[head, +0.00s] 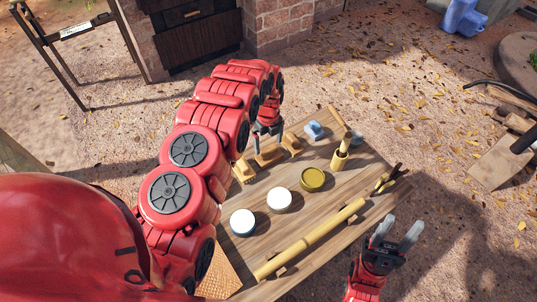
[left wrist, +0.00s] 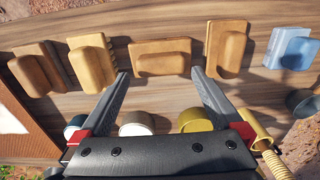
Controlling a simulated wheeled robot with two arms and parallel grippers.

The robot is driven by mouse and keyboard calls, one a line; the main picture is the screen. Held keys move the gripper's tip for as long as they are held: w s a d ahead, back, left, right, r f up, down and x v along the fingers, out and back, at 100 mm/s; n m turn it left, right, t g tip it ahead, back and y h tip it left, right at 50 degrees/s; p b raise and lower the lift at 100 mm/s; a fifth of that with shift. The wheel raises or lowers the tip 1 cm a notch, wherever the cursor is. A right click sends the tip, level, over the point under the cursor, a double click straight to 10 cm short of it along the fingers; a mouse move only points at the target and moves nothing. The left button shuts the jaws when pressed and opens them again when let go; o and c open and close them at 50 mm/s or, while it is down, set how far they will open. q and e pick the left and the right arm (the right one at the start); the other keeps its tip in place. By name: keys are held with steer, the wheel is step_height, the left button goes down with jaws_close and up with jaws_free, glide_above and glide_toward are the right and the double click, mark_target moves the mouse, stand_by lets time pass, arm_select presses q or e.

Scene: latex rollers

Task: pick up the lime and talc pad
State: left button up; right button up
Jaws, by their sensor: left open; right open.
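Several block-like pads stand in a row on the wooden table. In the left wrist view they are a brown pad (left wrist: 38,70), a yellowish pad (left wrist: 92,62), a tan pad (left wrist: 160,57), an orange-brown pad (left wrist: 226,50) and a light blue pad (left wrist: 291,48). No label shows, so I cannot tell which is the lime and talc pad. My left gripper (left wrist: 160,73) is open and empty, its fingertips near the two ends of the tan pad's lower edge. My left gripper (head: 268,138) hangs over the row in the head view. My right gripper (head: 398,235) is open and empty off the table's right edge.
Two white-topped jars (head: 243,222) (head: 279,199) and an olive-topped jar (head: 313,179) stand mid-table. A bamboo cup (head: 340,160) with a stick stands at the right. A long bamboo tube (head: 310,240) lies along the front. A forked twig piece (head: 389,180) lies right.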

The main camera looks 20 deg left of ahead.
mark_target(269, 149)
arm_select(q)
steer(key=shift+f+p, duration=0.35)
steer(key=shift+f, duration=0.05)
steer(key=shift+w+f+p, duration=0.1)
steer(key=shift+f+p, duration=0.3)
steer(key=shift+f, duration=1.45)
steer(key=shift+c, duration=0.2)
steer(key=c, duration=1.2)
steer(key=shift+r, duration=0.15)
step_height(269, 149, up, 8)
steer(key=b, duration=0.3)
steer(key=shift+w, duration=0.1)
steer(key=shift+r, duration=0.9)
